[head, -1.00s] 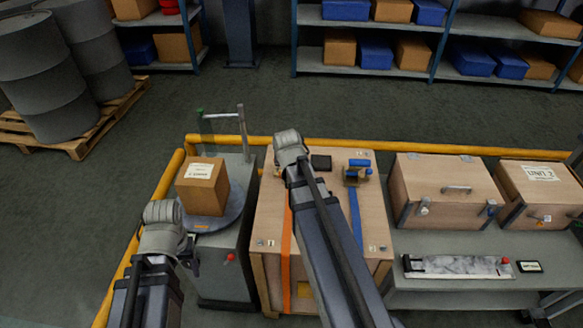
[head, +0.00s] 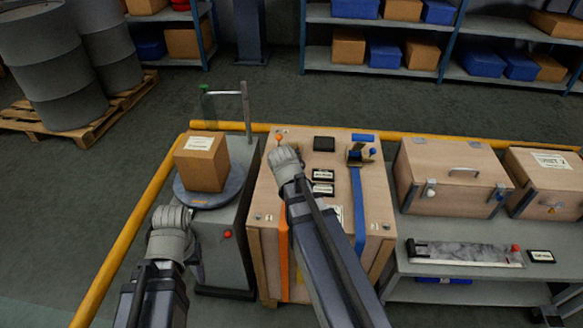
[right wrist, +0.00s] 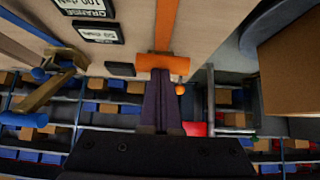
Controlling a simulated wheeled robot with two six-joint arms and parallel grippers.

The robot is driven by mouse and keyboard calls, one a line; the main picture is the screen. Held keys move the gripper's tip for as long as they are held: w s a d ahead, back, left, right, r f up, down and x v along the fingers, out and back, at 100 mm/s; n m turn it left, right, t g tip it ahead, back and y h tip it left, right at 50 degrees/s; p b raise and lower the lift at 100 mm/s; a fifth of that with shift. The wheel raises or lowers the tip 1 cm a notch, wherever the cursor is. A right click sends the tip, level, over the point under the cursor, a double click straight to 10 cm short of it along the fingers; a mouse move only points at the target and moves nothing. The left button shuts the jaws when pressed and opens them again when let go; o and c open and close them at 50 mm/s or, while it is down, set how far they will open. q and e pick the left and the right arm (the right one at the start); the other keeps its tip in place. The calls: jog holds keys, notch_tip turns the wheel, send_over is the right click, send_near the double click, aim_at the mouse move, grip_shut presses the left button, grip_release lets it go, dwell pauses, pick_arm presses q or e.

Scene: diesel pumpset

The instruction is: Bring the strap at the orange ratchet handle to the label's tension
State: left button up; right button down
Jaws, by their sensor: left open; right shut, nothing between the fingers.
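The orange strap (head: 284,255) runs over the wooden crate (head: 262,195). In the right wrist view the strap (right wrist: 165,25) meets the orange ratchet handle (right wrist: 162,63), with an orange knob (right wrist: 180,89) beyond it. My right gripper (right wrist: 162,74) is shut and empty, its tips at the handle's edge; contact cannot be told. In the head view my right arm hides the handle and fingertips. A label (right wrist: 86,8) on the crate reads "ORANGE 100" with a blurred unit; another label (right wrist: 97,33) reads about 50. My left gripper (head: 195,265) is open and empty beside the grey cabinet.
A blue strap (head: 358,205) with its own ratchet (head: 360,152) lies to the right on the crate. A small dark box (head: 324,144) sits at the crate's back. A carton (head: 202,162) rests on a round plate at left. A bench (head: 455,291) stands at right.

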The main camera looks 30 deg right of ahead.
pick_arm(q)
jog(key=shift+s+a+f+b, duration=0.15)
jog(key=shift+s+f+b, duration=0.05)
jog(key=shift+f+b, duration=0.4)
jog(key=shift+s+a+f+b, duration=0.15)
jog(key=shift+f+b, duration=0.25)
jog(key=shift+f, duration=0.25)
pick_arm(e)
jog(key=shift+s+a+f, duration=0.15)
jog(key=shift+s+f, duration=0.05)
jog(key=shift+f, duration=0.45)
jog(key=shift+s+a+f, duration=0.1)
jog(key=shift+s+f, duration=0.05)
jog(key=shift+f, duration=0.5)
pick_arm(q)
jog(key=shift+r, duration=0.1)
pick_arm(e)
jog(key=shift+r, duration=0.1)
